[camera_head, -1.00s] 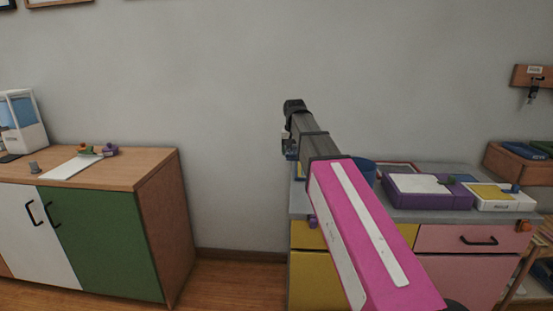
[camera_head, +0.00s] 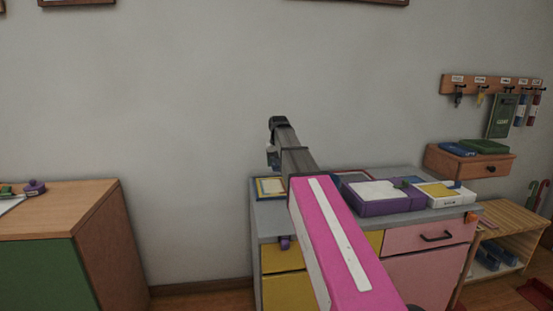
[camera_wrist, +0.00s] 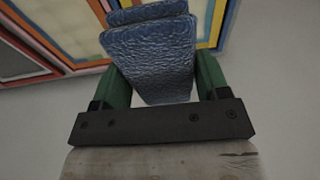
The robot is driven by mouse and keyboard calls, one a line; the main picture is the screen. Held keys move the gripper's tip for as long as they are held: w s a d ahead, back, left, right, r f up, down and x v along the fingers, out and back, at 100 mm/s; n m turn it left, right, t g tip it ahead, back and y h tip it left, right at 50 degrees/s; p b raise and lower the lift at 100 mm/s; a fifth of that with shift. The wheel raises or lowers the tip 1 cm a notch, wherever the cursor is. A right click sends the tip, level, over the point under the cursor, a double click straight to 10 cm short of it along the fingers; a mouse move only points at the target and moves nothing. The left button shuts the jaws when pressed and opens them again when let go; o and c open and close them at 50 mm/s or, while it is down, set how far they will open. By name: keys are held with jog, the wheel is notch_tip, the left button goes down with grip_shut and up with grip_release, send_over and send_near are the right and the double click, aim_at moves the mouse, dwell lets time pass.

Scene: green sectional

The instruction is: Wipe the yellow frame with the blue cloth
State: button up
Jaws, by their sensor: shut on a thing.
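The blue cloth (camera_wrist: 150,55) is a thick, crinkled pad clamped between the two green fingers of my gripper (camera_wrist: 153,78) in the wrist view. In the head view my gripper (camera_head: 272,158) hangs at the end of my arm, over the left back part of the grey dresser top. The yellow frame (camera_head: 270,188) lies on that top at its left end, close below my gripper. In the wrist view a cream panel with a coloured border (camera_wrist: 75,28) shows beyond the cloth, likely this frame. Whether the cloth touches it is unclear.
The grey dresser (camera_head: 262,228) also carries a red-edged frame (camera_head: 352,174), a purple box (camera_head: 385,204) and a white box (camera_head: 445,196). My pink arm hides part of the top. A wooden cabinet (camera_head: 75,205) stands left, with a floor gap between.

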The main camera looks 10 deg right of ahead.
aim_at(277, 185)
jog(key=shift+f, duration=3.95)
jog(key=shift+f, duration=0.6)
